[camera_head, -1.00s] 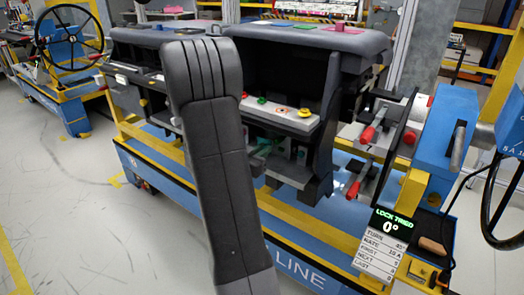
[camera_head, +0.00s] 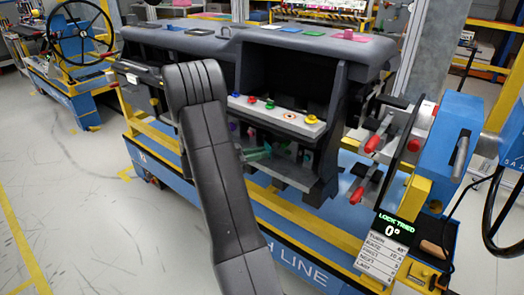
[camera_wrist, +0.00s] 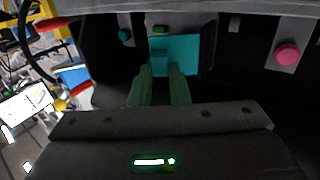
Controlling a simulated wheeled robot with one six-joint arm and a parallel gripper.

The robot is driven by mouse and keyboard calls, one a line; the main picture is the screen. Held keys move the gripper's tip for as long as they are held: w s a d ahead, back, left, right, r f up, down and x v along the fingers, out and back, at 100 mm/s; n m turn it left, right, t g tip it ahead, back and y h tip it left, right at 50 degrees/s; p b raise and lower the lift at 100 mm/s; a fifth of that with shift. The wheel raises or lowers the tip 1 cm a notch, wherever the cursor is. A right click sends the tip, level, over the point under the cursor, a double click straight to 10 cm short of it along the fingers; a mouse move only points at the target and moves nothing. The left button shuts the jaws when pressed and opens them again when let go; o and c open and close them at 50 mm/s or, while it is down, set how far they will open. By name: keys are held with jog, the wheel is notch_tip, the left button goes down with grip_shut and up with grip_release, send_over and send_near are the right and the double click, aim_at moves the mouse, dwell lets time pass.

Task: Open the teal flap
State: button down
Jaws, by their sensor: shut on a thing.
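The teal flap (camera_wrist: 188,48) shows in the wrist view as a flat teal panel under the dark dashboard. A darker teal tab or shaded part is at its lower left. My gripper (camera_wrist: 160,76) is at that lower left part, with its greenish fingers close together and shut on it. The exact contact between the fingertips and the flap is hard to make out. In the head view my dark arm covers part of the dashboard module (camera_head: 290,41), and a greenish shape beside the arm is too small to tell flap from fingers.
A pink knob (camera_wrist: 287,54) is right of the flap and a small teal knob (camera_wrist: 124,35) is left of it. Coloured buttons line a grey ledge (camera_head: 277,113) in the module. Red-handled clamps (camera_head: 372,143) stand at the right. Open floor lies at the left.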

jog(key=shift+w+a+m+g+h, duration=0.1)
jog(key=shift+a+m+g+h, duration=0.2)
jog(key=shift+m+g, duration=0.35)
jog(key=shift+g, duration=0.25)
jog(key=c, duration=1.4)
grip_release()
jog(key=shift+o, duration=0.2)
jog(key=v, duration=1.4)
jog(key=shift+d, duration=0.1)
jog(key=x, duration=1.3)
jog(key=shift+d, duration=0.4)
